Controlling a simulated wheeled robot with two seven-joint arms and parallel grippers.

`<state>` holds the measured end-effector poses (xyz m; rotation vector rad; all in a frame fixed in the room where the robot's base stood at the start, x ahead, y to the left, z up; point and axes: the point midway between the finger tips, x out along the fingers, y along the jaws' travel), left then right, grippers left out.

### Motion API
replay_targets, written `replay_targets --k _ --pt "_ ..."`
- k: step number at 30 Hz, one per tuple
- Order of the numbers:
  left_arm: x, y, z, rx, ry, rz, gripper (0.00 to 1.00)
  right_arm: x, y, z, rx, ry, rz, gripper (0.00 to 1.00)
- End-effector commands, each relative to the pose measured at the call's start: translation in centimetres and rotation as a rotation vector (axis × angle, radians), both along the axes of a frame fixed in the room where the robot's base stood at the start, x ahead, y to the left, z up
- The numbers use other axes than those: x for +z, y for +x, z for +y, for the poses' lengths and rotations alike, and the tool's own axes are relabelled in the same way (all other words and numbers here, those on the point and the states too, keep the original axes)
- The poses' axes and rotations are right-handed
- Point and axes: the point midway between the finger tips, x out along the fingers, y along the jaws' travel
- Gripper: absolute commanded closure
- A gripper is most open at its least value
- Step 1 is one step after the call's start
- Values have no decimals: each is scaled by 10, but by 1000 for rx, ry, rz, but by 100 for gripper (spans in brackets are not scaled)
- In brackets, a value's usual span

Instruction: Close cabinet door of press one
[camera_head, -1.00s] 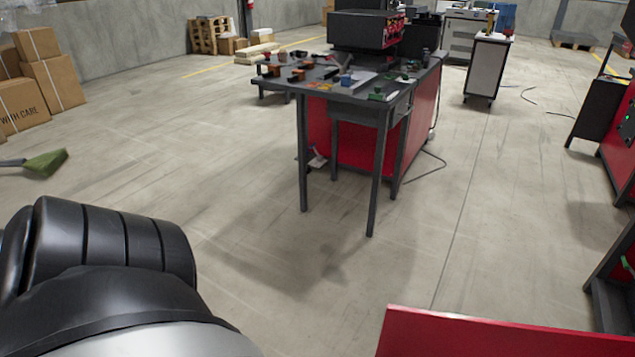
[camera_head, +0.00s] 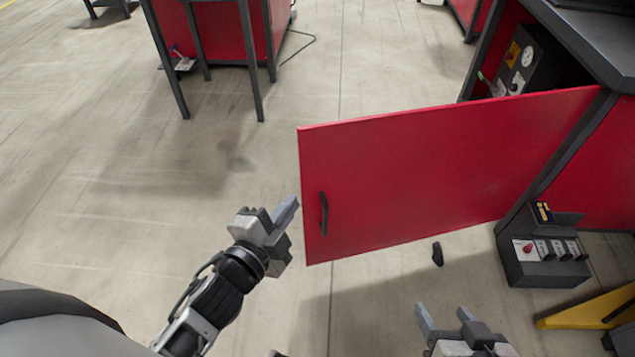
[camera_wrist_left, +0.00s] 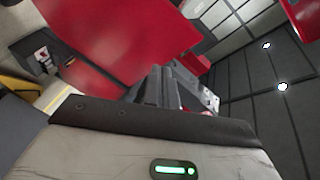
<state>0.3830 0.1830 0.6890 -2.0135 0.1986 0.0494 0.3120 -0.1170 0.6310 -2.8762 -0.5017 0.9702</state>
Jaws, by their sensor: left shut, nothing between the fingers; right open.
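The red cabinet door (camera_head: 430,175) stands swung open from the press cabinet on the right, hinged at its right edge. Its black handle (camera_head: 323,213) is near its free left edge. The open cabinet shows a dark control box (camera_head: 525,62) inside. My left gripper (camera_head: 292,207) is shut and empty, just left of the door's free edge; I cannot tell if it touches. In the left wrist view the door (camera_wrist_left: 120,35) fills the upper left, beyond the closed fingers (camera_wrist_left: 160,85). My right gripper (camera_head: 445,315) is open and empty, below the door near the bottom edge.
A control panel with buttons (camera_head: 540,250) sits low on the press's right side. A yellow part (camera_head: 590,308) lies at the lower right. A small black object (camera_head: 437,254) shows below the door. Another red workstation (camera_head: 225,35) stands at the back. The floor at left is clear.

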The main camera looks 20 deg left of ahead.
Motion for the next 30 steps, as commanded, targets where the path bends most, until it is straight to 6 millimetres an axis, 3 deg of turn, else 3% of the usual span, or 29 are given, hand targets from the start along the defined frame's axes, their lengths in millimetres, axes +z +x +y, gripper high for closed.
replay_targets --k 1,4,8,14,25,30 --pt "-17 6 -1 -25 114 -57 100 -22 1 2 7 4 2 41" --pt "-21 12 -4 -68 301 -139 100 -33 2 6 17 11 12 41" --pt "-21 18 -7 -96 419 -188 100 -36 2 8 24 17 17 41" --pt "-17 42 -12 -102 438 -197 100 -32 2 8 22 17 15 41" --pt "-17 119 -26 -99 435 -194 100 -33 2 8 22 17 15 41" --pt "-19 138 -10 -99 435 -192 100 -34 2 8 23 17 16 41"
